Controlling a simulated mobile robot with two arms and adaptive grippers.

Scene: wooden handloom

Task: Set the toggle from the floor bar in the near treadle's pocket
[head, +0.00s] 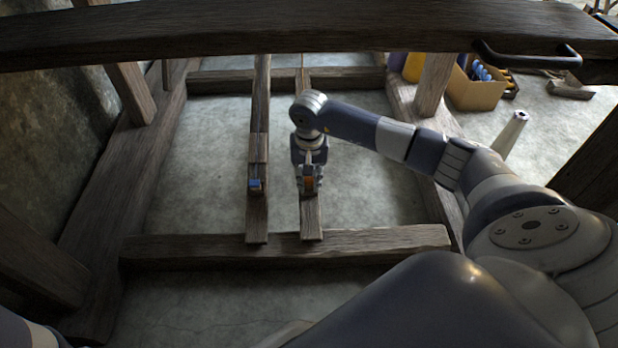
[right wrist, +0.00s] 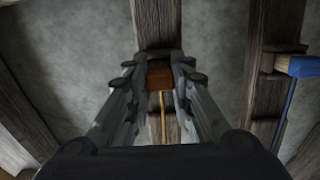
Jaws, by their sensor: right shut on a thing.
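An orange-brown wooden toggle (right wrist: 160,78) sits between the fingertips of my right gripper (right wrist: 158,75), with an orange cord running from it. In the head view the toggle (head: 309,183) shows as a small orange patch between the fingers of my right gripper (head: 309,188). The gripper is shut on it, pointing down over the right-hand treadle (head: 311,218). The fingers hide the treadle's pocket, so I cannot tell whether the toggle is in it. The left-hand treadle (head: 257,215) carries a blue toggle (head: 255,185), also seen in the right wrist view (right wrist: 303,66). My left gripper is out of view.
A floor bar (head: 200,249) crosses in front of the treadle ends. A thick beam (head: 300,25) spans the top, with a black handle (head: 525,60) at its right. A cardboard box (head: 475,92) stands back right. Bare floor lies on both sides of the treadles.

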